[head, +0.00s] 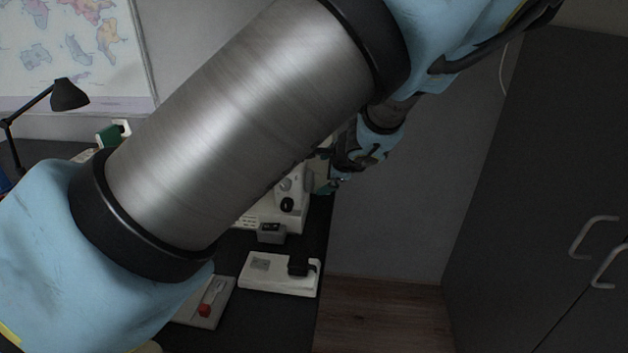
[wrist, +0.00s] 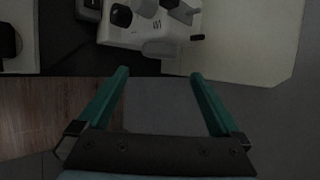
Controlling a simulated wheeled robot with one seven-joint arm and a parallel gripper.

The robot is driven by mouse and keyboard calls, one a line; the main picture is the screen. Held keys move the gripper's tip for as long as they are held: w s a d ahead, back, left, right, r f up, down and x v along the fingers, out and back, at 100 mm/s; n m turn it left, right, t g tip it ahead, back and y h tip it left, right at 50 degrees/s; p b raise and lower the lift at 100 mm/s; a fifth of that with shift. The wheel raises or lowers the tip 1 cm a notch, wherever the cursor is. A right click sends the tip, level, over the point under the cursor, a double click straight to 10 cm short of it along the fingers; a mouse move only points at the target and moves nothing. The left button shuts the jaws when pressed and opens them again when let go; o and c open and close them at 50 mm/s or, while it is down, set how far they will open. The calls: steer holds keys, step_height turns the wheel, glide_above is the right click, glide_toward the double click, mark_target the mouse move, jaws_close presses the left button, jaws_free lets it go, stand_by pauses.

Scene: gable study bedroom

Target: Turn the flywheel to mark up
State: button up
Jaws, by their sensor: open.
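I cannot tell which part is the flywheel, and no mark is readable. My gripper (wrist: 160,74) is open and empty, its two green fingers apart and pointing toward the machine's near side. In the head view my gripper (head: 335,186) is small, just right of the machine.
A white device (head: 280,274) with a black block, a small grey box (head: 271,232) and a tray with a red item (head: 205,309) lie on the desk. A black lamp (head: 68,95) stands at left. A dark cabinet (head: 560,180) stands right, with bare floor between.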

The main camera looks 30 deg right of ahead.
steer(key=p+x, duration=0.2)
steer(key=x, duration=0.7)
steer(key=shift+w+d+f, duration=0.1)
steer(key=shift+w+f, duration=0.1)
steer(key=shift+f, duration=0.1)
steer(key=c, duration=1.2)
steer(key=shift+f+b, duration=0.25)
steer(key=shift+b, duration=0.75)
steer(key=shift+c, duration=0.2)
